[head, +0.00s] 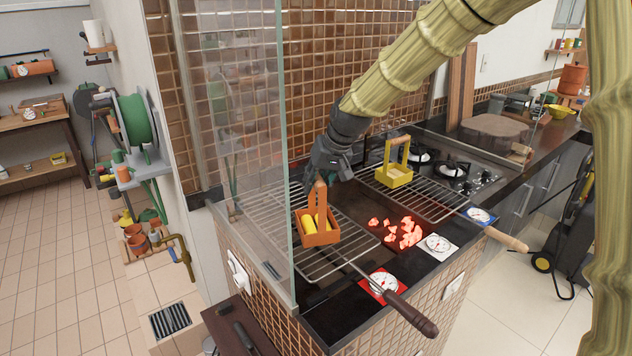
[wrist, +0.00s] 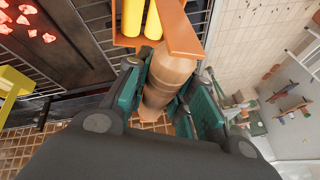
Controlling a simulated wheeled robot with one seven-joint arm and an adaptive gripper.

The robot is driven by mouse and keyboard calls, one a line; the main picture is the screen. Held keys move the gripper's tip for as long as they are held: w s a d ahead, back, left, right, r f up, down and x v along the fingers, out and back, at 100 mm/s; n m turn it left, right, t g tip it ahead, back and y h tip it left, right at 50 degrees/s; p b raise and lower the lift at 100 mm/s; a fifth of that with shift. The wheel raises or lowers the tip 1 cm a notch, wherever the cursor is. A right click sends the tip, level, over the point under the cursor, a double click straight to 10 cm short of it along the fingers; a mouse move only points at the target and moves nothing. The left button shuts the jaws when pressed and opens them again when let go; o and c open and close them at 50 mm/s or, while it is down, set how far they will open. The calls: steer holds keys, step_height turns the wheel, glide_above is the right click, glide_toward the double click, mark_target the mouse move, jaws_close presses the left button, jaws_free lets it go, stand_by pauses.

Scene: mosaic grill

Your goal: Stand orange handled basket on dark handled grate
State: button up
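The orange basket (head: 318,226) has a wooden grip bar and holds yellow cylinders. It is upright over the dark handled grate (head: 352,266), whose dark handle (head: 411,315) points to the front right. I cannot tell whether its base touches the bars. My gripper (head: 323,178) is at the top of the basket. In the wrist view, my gripper's fingers (wrist: 163,88) are closed on both sides of the wooden grip of the basket (wrist: 177,60). The yellow cylinders (wrist: 133,18) show beyond it. The arm and fingers hide part of the grate behind the basket.
A yellow basket (head: 393,176) stands on the second grate (head: 436,203), which has a light wooden handle (head: 506,239). Glowing coals (head: 408,235) lie between the grates. A glass panel (head: 245,130) rises close left of the basket. Dial gauges (head: 384,283) sit along the front.

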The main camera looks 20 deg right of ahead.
steer(key=o, duration=0.5)
steer(key=shift+c, duration=0.2)
steer(key=b+v, duration=0.3)
steer(key=v, duration=0.9)
steer(key=shift+r, duration=0.15)
